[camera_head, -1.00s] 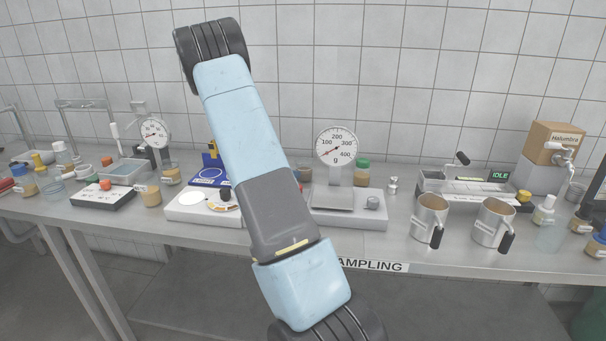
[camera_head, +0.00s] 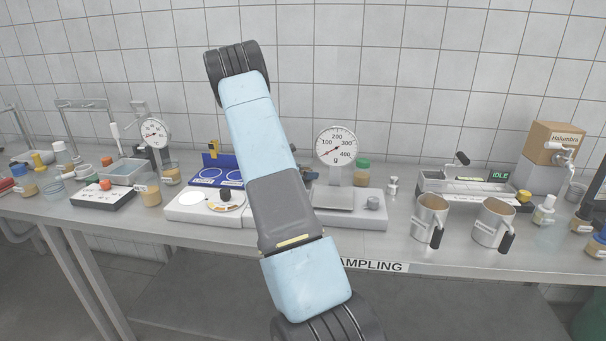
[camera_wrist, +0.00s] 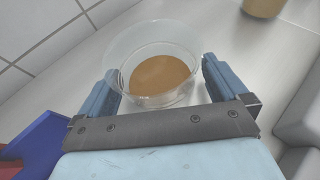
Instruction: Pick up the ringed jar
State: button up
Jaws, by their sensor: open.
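A clear round jar (camera_wrist: 160,76) with tan-brown contents stands on the steel bench in the wrist view. I see it from above, with a wide transparent rim. My gripper (camera_wrist: 160,68) is open, with one blue finger on each side of the jar's near part. I cannot tell whether the fingers touch it. In the head view my arm hides most of the gripper and this jar, behind the middle of the bench. I cannot tell for sure that this is the ringed jar.
A blue stand (camera_head: 212,159) is left of my arm, by a white instrument (camera_head: 188,199). The dial scale (camera_head: 336,147) and a green-capped jar (camera_head: 362,172) are to the right. Two steel jugs (camera_head: 428,218) stand further right. Part of another jar (camera_wrist: 262,5) shows in the wrist view.

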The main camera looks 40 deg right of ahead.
jog(key=c, duration=1.1)
jog(key=shift+o, duration=0.2)
jog(key=shift+r, duration=0.15)
